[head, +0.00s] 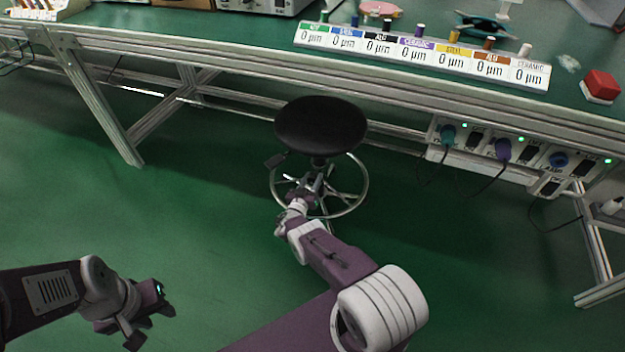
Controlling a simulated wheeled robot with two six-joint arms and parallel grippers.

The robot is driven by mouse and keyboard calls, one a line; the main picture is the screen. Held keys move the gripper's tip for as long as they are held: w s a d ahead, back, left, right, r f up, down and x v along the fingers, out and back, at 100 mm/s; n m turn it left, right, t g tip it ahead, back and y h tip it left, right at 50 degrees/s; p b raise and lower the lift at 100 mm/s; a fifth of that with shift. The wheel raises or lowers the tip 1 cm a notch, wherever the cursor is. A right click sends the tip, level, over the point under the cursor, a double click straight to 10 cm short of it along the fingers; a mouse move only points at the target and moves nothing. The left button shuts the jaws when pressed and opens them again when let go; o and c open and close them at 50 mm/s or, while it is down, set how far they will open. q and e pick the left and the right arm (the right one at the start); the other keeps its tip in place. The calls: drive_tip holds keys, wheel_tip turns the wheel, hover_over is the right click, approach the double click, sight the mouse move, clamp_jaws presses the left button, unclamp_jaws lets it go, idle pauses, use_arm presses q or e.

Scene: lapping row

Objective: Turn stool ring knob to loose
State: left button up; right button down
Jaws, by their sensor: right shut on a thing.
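A stool with a round black seat (321,125) stands on the green floor in front of the bench. Its chrome foot ring (364,192) circles the column below the seat. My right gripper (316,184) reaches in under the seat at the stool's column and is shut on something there. That is where a ring knob would sit, but the knob itself is hidden by the gripper and too small to make out. My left gripper (150,318) hangs at the lower left over bare floor, away from the stool. Its fingers look spread and hold nothing.
A long bench with a green top (215,35) runs behind the stool. A labelled strip (420,54) and a red button box (599,87) sit on it. A socket rail (520,155) with plugs and hanging cables is under its right side. Floor at left is clear.

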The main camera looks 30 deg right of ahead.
drive_tip(key=c, duration=0.9)
unclamp_jaws()
drive_tip(key=shift+r, duration=0.1)
drive_tip(key=p+v, duration=0.5)
drive_tip(key=v, duration=0.4)
